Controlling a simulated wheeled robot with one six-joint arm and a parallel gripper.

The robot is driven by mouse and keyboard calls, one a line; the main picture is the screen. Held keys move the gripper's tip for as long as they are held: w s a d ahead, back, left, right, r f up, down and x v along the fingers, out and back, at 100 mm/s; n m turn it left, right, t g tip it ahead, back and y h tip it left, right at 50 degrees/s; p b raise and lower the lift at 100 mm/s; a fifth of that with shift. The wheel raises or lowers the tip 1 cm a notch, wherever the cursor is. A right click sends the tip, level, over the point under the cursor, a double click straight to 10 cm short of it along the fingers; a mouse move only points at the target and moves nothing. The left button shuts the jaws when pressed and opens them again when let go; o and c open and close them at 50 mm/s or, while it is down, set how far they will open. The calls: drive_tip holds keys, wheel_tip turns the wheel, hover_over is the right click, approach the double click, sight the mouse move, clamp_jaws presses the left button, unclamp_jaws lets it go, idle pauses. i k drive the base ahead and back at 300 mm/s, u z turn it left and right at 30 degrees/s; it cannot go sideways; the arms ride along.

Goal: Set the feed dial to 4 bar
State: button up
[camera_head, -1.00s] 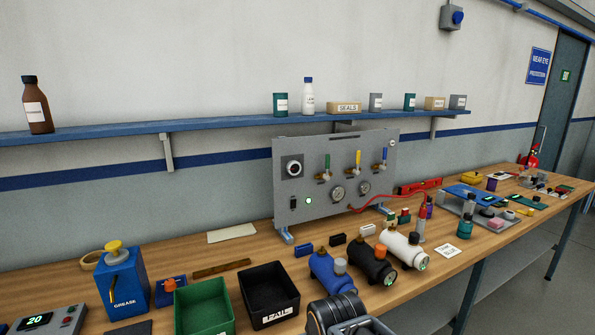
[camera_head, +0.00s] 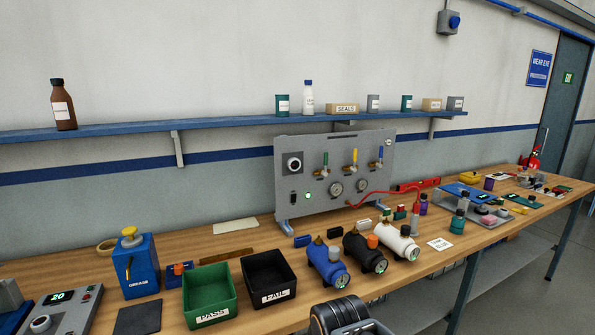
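The grey test panel (camera_head: 315,150) stands upright on blue feet at the back of the bench. A round black dial with a pale centre (camera_head: 293,164), which looks like the feed dial, sits at the panel's upper left. Its marks and setting are too small to read. Two round gauges, one left (camera_head: 336,189) and one right (camera_head: 362,185), sit low on the panel; their needles cannot be read. Three valves carry green, yellow and blue handles. Part of my arm shows at the bottom edge, well in front of the panel; my gripper's fingers are not seen.
Blue, black and white cylinders (camera_head: 328,268) stand in front of the panel. Green (camera_head: 210,317) and black (camera_head: 270,300) bins and a blue grease box (camera_head: 137,266) are to the left. A red hose (camera_head: 385,191) runs right from the panel. A shelf (camera_head: 230,124) hangs above.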

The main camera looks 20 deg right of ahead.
sight(293, 164)
drive_tip(key=k, duration=1)
drive_tip(key=z, duration=0.95)
drive_tip(key=i, duration=1.5)
drive_tip(key=u, duration=0.3)
